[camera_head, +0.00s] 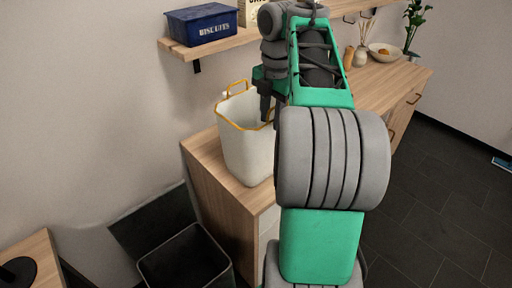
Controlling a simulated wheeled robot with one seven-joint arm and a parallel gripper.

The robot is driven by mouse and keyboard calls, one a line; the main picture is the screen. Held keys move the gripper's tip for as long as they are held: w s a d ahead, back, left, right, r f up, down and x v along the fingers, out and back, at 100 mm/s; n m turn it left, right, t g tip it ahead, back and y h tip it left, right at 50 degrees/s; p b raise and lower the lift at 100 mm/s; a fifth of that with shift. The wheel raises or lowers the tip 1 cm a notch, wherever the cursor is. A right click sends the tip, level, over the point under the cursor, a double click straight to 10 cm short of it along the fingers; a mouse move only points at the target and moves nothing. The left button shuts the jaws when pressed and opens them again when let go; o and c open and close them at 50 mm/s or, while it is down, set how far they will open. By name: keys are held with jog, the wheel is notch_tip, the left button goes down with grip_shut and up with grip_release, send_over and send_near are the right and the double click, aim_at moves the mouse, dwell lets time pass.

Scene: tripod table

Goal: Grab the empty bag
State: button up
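The bag (246,149) is white with a yellow-orange rim and handles. It stands upright and open at the top on a wooden cabinet (207,158). The inside that shows looks empty. My gripper (267,108) points down at the right side of the bag's rim, close to the right handle. My arm comes in from the lower right and hides part of the bag's right side. I cannot tell whether the fingers touch the bag or how far apart they are.
A wooden shelf (222,43) above holds a blue biscuits tin (201,24). A dark open bin (185,262) stands on the floor at the lower left. On the counter at the right are a bowl (384,51), a small vase (360,57) and a plant (413,22).

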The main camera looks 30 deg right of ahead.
notch_tip(320, 180, down, 4)
jog(key=b, duration=0.3)
jog(key=shift+a+f, duration=0.15)
jog(key=shift+f, duration=0.1)
jog(key=shift+r, duration=0.1)
jog(key=shift+c, duration=0.2)
grip_shut()
dwell(0.7)
